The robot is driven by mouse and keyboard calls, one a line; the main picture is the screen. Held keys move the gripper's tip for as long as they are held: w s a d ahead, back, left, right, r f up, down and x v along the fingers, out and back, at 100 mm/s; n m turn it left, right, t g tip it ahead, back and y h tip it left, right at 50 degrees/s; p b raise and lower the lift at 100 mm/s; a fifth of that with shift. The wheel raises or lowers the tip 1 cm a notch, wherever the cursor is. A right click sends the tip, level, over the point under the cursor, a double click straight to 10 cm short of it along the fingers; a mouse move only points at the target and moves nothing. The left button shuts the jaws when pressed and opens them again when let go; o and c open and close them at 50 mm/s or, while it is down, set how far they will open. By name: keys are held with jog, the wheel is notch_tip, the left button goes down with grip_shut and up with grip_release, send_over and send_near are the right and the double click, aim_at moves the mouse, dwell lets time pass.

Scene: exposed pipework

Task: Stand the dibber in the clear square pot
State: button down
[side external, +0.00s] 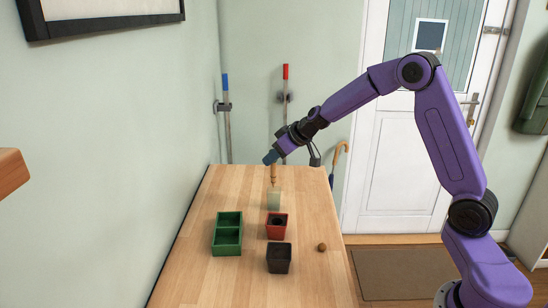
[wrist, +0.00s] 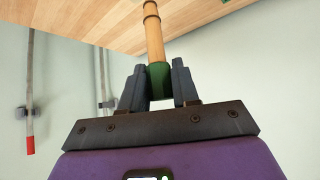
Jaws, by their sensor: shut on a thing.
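The dibber (wrist: 154,42) is a light wooden rod with dark rings and a green part at the gripped end. My gripper (wrist: 158,88) is shut on that green part, with a finger on each side. In the side view the dibber (side external: 274,174) hangs upright below my gripper (side external: 270,158) at the far part of the table. The clear square pot (side external: 274,201), pale and greenish, stands directly below it in the picture. The dibber's lower end meets the pot's top edge there; I cannot tell whether it is inside. The pot does not show in the wrist view.
A red pot (side external: 276,232) stands just nearer than the clear pot, with a black pot (side external: 279,259) nearer still. A green two-compartment tray (side external: 228,240) is at left. A small brown ball (side external: 321,247) lies at right. The wooden table (side external: 200,285) is clear at the front.

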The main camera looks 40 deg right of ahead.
jog(key=shift+f, duration=0.25)
jog(key=shift+f, duration=0.3)
jog(key=shift+f, duration=0.2)
jog(key=c, duration=0.8)
grip_release()
jog(key=shift+r, duration=0.1)
